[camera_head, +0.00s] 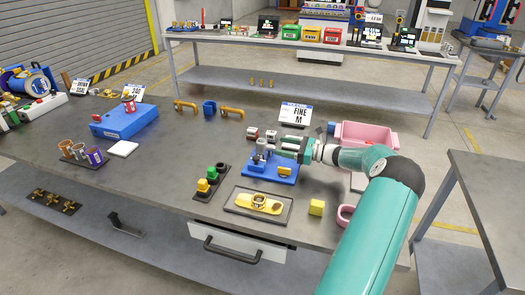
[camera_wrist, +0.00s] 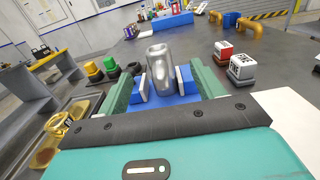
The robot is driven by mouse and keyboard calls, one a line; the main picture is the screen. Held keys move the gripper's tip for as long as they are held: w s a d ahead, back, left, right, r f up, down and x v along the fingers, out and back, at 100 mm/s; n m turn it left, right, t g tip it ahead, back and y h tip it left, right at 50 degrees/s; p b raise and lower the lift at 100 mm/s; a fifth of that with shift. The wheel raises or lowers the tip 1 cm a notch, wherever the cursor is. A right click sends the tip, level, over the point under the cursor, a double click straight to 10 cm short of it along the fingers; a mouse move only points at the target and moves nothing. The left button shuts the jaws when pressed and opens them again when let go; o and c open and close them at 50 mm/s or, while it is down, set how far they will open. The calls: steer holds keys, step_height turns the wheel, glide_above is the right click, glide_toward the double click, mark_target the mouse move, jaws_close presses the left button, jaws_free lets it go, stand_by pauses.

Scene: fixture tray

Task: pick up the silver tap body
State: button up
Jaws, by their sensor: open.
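The silver tap body (camera_wrist: 160,66) stands upright on a blue fixture tray (camera_wrist: 186,97) in the wrist view. In the head view the tap body (camera_head: 260,147) is small, and the blue tray (camera_head: 258,172) lies on the grey workbench. My gripper (camera_wrist: 161,84) is open, with one teal finger and pale pad on each side of the tap body. A small gap shows beside each pad, so it is not gripped. In the head view my gripper (camera_head: 282,147) reaches in from the right, low over the tray. The tap's lower end is partly hidden.
A holder with green and yellow buttons (camera_head: 210,181) stands left of the tray. A brass part lies in a shallow tray (camera_head: 240,207) in front. A pink bin (camera_head: 385,131) is behind my arm, and red and white blocks (camera_head: 252,132) stand behind the blue tray.

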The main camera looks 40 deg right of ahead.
mark_target(266, 141)
steer(key=x, duration=0.7)
steer(key=shift+a, duration=0.15)
steer(key=c, duration=1.4)
